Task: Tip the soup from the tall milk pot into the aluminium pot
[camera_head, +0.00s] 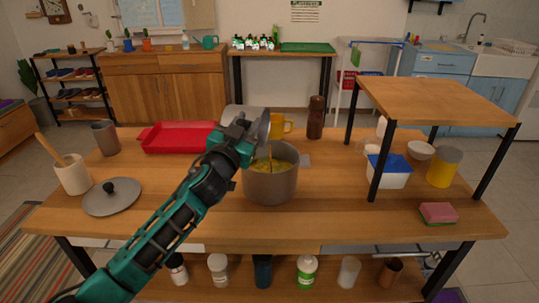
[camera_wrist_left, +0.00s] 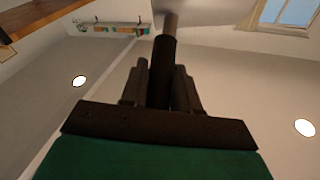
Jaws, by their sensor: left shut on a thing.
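My left gripper (camera_head: 240,131) is shut on the dark handle (camera_wrist_left: 161,72) of the tall milk pot. The milk pot (camera_head: 264,125) is grey metal and is tilted above the aluminium pot. My gripper hides part of it; its grey underside (camera_wrist_left: 205,12) shows at the top of the left wrist view. A thin brownish stream (camera_head: 270,152) runs down from it into the aluminium pot. The aluminium pot (camera_head: 271,188) stands upright on the table, with yellowish soup (camera_head: 262,166) inside. My right gripper is not in view.
On the wooden table (camera_head: 330,222), a red tray (camera_head: 180,148) lies behind my arm and a grey lid (camera_head: 112,200) at left. A yellow mug (camera_head: 280,125) and brown mill (camera_head: 316,117) stand behind the pot. A raised shelf (camera_head: 440,97) stands at right. The front middle is clear.

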